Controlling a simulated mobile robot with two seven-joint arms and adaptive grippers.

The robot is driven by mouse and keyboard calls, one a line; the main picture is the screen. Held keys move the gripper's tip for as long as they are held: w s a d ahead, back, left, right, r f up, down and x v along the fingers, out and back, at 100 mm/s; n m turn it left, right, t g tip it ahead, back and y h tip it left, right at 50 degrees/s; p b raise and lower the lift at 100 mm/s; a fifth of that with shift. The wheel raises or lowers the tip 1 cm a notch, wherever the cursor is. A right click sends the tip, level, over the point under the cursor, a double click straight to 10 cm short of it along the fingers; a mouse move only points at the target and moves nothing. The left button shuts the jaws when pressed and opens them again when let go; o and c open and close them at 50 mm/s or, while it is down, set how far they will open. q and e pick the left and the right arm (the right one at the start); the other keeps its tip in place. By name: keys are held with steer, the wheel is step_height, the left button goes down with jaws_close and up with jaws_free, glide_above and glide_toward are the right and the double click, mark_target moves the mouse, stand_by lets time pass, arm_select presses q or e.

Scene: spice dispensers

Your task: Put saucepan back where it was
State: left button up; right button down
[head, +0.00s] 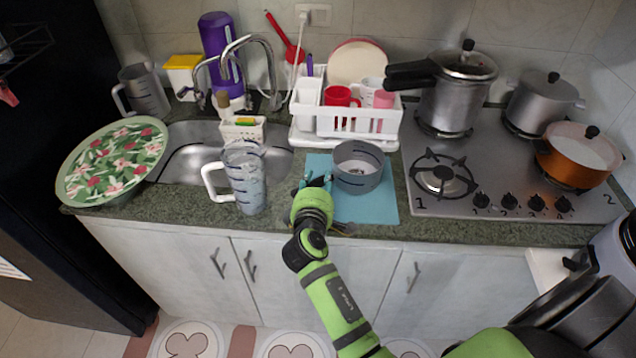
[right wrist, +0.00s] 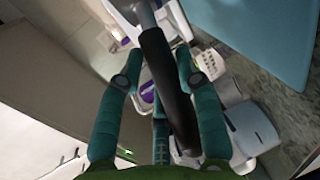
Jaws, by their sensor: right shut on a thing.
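The saucepan (head: 358,182) is a small grey metal pot, open at the top and upright, at the blue mat (head: 385,212) on the counter. I cannot tell whether its base touches the mat. My right gripper (head: 318,183) is at the pot's left side, shut on its handle. In the right wrist view the black handle (right wrist: 165,70) runs between the teal fingers of the right gripper (right wrist: 159,62). In the head view the gripper hides most of the handle. My left gripper is not in view.
A clear measuring jug (head: 245,180) stands close left of my gripper. A white dish rack (head: 350,122) is behind the saucepan. The stove (head: 480,200) at right carries a pressure cooker (head: 455,95) and other pots. The front-left burner (head: 443,178) is empty. The sink (head: 190,160) is at left.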

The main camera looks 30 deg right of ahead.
steer(key=shift+d+f, duration=0.1)
steer(key=shift+f, duration=0.25)
steer(key=shift+f, duration=0.1)
steer(key=c, duration=0.8)
jaws_free()
steer(key=shift+c, duration=0.2)
